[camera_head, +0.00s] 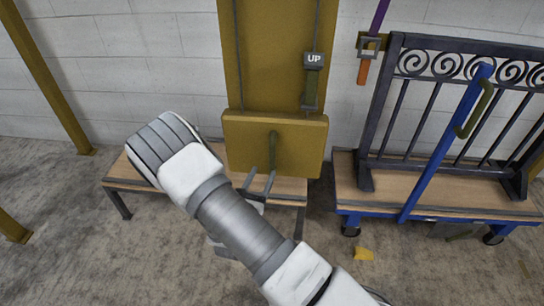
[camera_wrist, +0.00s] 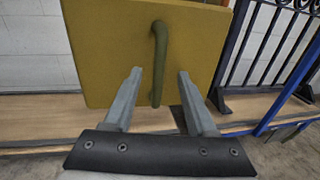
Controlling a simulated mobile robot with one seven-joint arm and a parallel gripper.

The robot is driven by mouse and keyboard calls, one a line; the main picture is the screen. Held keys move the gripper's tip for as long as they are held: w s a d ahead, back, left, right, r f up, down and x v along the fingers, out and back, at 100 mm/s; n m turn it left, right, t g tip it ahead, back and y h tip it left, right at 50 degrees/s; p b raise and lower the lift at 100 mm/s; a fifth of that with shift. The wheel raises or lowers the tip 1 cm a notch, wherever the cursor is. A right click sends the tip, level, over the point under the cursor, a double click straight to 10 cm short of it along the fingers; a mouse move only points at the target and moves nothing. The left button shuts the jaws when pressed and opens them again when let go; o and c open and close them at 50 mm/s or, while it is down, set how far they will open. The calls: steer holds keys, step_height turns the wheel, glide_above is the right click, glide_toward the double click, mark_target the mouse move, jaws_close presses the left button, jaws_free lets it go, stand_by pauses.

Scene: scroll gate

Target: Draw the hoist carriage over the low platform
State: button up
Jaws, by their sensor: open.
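A mustard-yellow panel (camera_head: 240,155), which looks like the hoist carriage, has an upright olive handle (camera_head: 273,145) on its front. It stands before a tall yellow column (camera_head: 275,35) and in front of or over the low wooden-topped platform (camera_head: 135,180); whether they touch I cannot tell. My gripper (camera_head: 261,176) is open and empty just in front of the panel, below the handle in the head view. In the wrist view, my gripper (camera_wrist: 159,75) has its fingers on either side of the handle (camera_wrist: 160,40); whether they reach around it is unclear.
A dark scroll gate (camera_head: 435,110) stands on a blue wheeled cart (camera_head: 450,215) at the right, with a slanted blue bar (camera_head: 445,145). A pendant marked UP (camera_head: 314,75) hangs on the column. Yellow posts (camera_head: 45,70) stand left.

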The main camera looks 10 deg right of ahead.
mark_target(271, 156)
steer(key=b+x, duration=0.2)
steer(key=x, duration=0.8)
steer(key=shift+c, duration=0.2)
jaws_close()
steer(key=shift+f, duration=0.1)
stand_by(0.9)
